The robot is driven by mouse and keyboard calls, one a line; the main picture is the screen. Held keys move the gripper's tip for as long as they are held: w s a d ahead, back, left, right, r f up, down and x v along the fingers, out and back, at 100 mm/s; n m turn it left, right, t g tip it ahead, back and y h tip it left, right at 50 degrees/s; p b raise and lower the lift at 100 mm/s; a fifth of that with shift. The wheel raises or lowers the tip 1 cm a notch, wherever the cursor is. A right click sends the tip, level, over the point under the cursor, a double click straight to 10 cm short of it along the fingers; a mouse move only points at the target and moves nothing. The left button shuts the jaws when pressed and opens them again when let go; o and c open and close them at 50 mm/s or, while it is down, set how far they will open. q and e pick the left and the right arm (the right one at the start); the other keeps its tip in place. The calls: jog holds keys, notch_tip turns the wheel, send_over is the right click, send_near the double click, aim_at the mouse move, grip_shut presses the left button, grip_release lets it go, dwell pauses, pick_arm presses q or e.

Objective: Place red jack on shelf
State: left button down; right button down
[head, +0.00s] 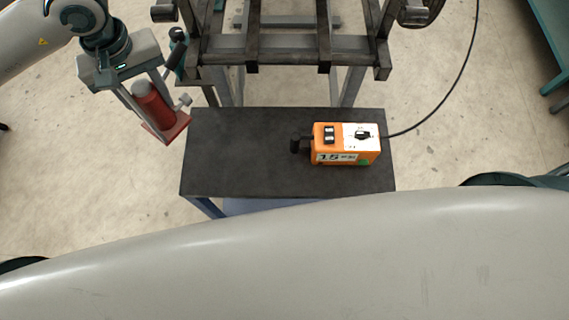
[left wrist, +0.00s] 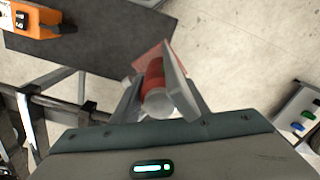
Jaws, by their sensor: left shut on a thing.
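The red jack (head: 157,106) is a red cylinder on a flat red base, with a pale top and a small knob at its side. My left gripper (head: 148,98) is shut on it and holds it in the air, tilted, just left of the dark shelf top (head: 240,150). In the left wrist view the jack (left wrist: 154,80) sits between the two fingers (left wrist: 155,95), and the shelf top (left wrist: 110,38) lies beyond it to the upper left. My right gripper is not in view.
An orange control box (head: 345,145) with a black cable stands on the right part of the shelf top; the left part is bare. A dark metal frame (head: 285,50) rises behind the shelf. A dark-handled part (head: 177,50) is close to my left gripper.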

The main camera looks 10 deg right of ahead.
pick_arm(q)
jog(key=shift+s+a+r+m, duration=0.1)
jog(key=shift+a+r+m, duration=0.2)
jog(key=shift+m, duration=0.5)
jog(key=shift+s+a+r+m, duration=0.15)
jog(key=shift+a+m, duration=0.15)
jog(key=shift+m, duration=0.5)
jog(key=shift+w, duration=0.1)
